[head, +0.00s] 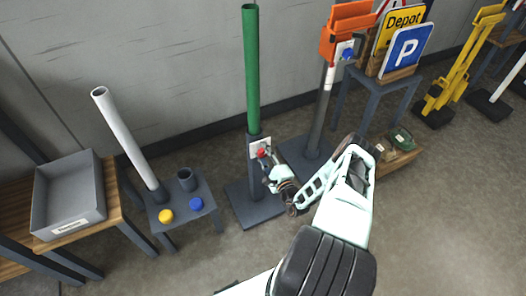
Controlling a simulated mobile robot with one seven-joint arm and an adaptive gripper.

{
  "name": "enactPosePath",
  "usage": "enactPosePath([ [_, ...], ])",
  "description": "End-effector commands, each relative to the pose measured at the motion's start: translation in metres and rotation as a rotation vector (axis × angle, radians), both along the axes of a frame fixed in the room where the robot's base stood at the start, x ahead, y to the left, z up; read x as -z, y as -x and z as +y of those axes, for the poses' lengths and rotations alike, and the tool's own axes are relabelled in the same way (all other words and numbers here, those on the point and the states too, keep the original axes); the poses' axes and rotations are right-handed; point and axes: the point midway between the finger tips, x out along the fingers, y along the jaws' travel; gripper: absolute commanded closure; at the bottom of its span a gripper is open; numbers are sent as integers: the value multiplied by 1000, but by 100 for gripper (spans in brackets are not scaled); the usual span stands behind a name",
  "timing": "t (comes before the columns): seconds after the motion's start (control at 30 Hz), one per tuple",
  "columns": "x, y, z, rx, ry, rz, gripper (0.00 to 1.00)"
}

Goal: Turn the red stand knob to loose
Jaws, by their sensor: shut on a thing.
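The red stand knob (262,153) sits on a small white plate (255,146) on the dark lower sleeve of a stand. A green pole (251,70) rises upright from that sleeve, and the stand's dark base plate (250,208) is on the floor. My gripper (266,163) reaches in from the lower right, its fingertips at the red knob, shut on it. The fingers partly cover the knob, and the plate's markings are too small to read.
Left is a low dark table with a white pole (125,135), a cup (187,180), a yellow cap (166,216) and a blue cap (196,204). A grey tray (50,222) is beyond. Right stands an orange-topped stand (347,28) with a blue knob (347,54), near a parking sign (406,50).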

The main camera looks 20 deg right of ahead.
Motion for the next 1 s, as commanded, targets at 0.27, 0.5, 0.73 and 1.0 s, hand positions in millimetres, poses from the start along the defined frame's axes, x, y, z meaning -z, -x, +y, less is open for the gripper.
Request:
enactPosePath([
  [0.27, -2, -1, 0, -1, 107, -7, 91],
  [0.5, -2, -2, 0, -1, 136, -8, 91],
  [0.73, -2, -2, 0, -1, 138, -8, 91],
  [1.0, -1, -1, 0, -1, 137, -7, 49],
])
